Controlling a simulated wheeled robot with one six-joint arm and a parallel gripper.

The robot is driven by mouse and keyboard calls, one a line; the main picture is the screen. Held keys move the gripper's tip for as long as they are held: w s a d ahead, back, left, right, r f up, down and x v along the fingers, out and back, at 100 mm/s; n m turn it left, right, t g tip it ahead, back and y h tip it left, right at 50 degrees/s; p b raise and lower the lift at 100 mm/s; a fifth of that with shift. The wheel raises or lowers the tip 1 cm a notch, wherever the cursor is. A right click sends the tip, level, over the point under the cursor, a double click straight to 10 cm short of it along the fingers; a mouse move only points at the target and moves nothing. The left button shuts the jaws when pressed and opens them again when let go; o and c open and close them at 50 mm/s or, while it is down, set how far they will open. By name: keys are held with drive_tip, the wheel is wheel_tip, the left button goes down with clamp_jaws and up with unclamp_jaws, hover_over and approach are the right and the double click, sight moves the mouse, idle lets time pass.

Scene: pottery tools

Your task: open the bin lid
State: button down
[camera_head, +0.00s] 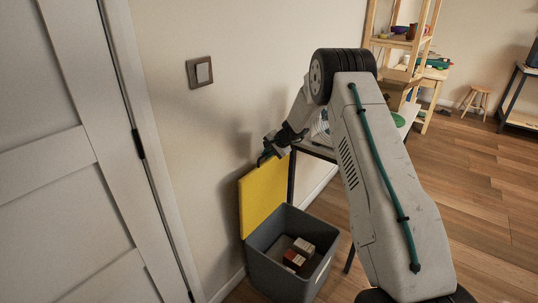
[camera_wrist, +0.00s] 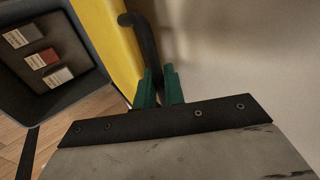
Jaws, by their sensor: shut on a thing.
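The grey bin (camera_head: 272,278) stands on the floor by the wall with its top open. Its yellow lid (camera_head: 262,196) stands about upright at the bin's wall side. My gripper (camera_head: 268,156) is at the upper edge of the lid. In the wrist view the green fingertips (camera_wrist: 160,88) are closed around the dark curved handle (camera_wrist: 148,45) beside the yellow lid (camera_wrist: 110,38). The handle's lower part is hidden between the fingers. The open bin (camera_wrist: 72,88) shows at the left of the wrist view.
Small boxes (camera_head: 303,247) lie inside the bin. A wall (camera_head: 225,130) with a switch (camera_head: 200,71) is close behind the lid, and a white door (camera_head: 65,170) is at left. A table (camera_head: 318,151) stands just beyond the bin. Open wooden floor lies right.

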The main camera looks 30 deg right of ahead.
drive_tip(key=shift+d, duration=0.2)
drive_tip(key=c, duration=1.6)
unclamp_jaws()
drive_tip(key=shift+c, duration=0.2)
drive_tip(key=shift+a, duration=0.1)
drive_tip(key=v, duration=0.8)
drive_tip(key=shift+w, duration=0.1)
